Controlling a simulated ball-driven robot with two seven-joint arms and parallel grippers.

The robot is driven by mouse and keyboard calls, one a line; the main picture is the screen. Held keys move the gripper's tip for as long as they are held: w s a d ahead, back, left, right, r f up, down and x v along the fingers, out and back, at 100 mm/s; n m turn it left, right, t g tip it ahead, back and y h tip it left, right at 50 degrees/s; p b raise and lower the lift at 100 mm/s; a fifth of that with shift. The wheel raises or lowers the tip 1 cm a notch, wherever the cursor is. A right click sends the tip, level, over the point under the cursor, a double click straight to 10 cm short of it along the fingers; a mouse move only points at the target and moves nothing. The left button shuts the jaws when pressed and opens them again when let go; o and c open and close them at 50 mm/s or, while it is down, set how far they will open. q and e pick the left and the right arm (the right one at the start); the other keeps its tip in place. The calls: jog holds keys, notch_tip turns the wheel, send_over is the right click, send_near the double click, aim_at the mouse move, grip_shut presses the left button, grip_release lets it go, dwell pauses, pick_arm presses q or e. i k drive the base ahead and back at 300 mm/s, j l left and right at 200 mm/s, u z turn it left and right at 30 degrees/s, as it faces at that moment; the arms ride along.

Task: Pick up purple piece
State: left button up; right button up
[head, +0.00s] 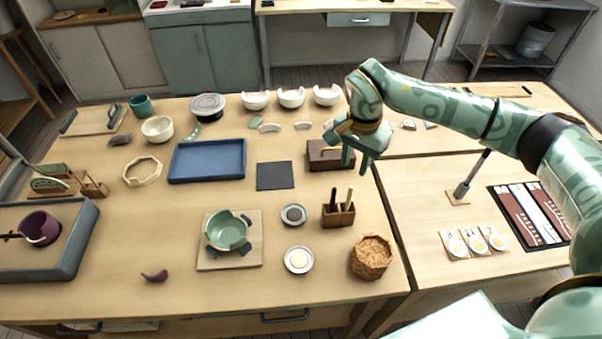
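The purple piece (155,276) is a small, dark, curved shard. It lies on the bare wood near the front edge of the table, left of the square board. A purple broken cup (41,228) sits in the grey-rimmed tray at the far left. My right gripper (362,163) hangs over the right part of the table, beside the brown wooden box, far to the right of the purple piece. Its two fingers point down and stand apart, with nothing seen between them. My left gripper is not in view.
A green broken bowl (228,231) stands on a square board (247,262) right of the purple piece. Two small dishes (299,260), a brush holder (338,215) and a cork-like basket (371,257) stand further right. A blue tray (207,161) lies behind. Table around the piece is clear.

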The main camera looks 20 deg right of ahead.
aim_at(161, 276)
jog(key=u, duration=0.9)
